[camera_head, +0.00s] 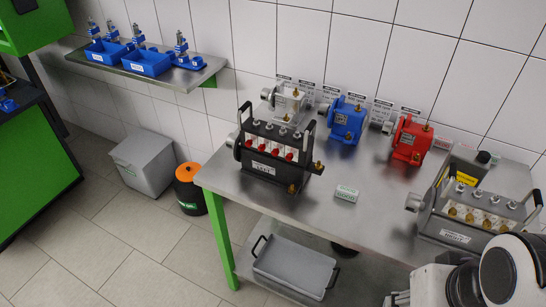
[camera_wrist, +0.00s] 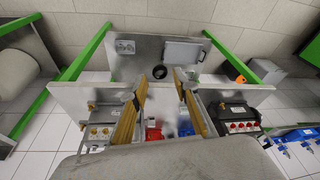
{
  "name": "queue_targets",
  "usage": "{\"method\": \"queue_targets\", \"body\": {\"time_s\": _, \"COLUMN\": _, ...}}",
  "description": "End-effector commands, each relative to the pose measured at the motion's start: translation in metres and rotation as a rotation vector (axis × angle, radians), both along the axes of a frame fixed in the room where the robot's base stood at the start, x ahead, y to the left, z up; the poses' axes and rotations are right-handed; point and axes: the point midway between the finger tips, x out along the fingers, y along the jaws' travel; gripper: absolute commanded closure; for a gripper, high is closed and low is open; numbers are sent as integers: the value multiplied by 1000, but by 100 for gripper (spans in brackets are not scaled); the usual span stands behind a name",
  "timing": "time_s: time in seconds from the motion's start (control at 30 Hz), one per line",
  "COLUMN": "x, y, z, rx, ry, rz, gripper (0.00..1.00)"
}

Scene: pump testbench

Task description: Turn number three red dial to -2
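A black pump unit (camera_head: 262,171) with two upright handles stands on the left part of the steel table. A row of several small red dials (camera_head: 275,153) runs along its front under white panels. The dial numbers and settings are too small to read. The unit also shows at the right in the wrist view (camera_wrist: 236,112), with its red dials (camera_wrist: 241,127) facing the camera. My gripper (camera_wrist: 163,82) is open in the wrist view, its two yellow-brown fingers apart with nothing held. It is away from the dials. In the head view my arm is at the lower right corner.
A grey unit with brass dials (camera_head: 470,213) stands at the table's right. Blue (camera_head: 345,121) and red (camera_head: 411,139) pumps and a clear-grey one (camera_head: 288,101) line the back.

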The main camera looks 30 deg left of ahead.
Motion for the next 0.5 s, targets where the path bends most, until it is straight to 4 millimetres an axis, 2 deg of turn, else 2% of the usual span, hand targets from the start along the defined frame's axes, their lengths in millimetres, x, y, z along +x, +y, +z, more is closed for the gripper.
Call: {"method": "queue_targets", "body": {"time_s": 0.5, "x": 20, "y": 124, "z": -42, "rx": 111, "ry": 70, "rz": 147, "gripper": 70}}
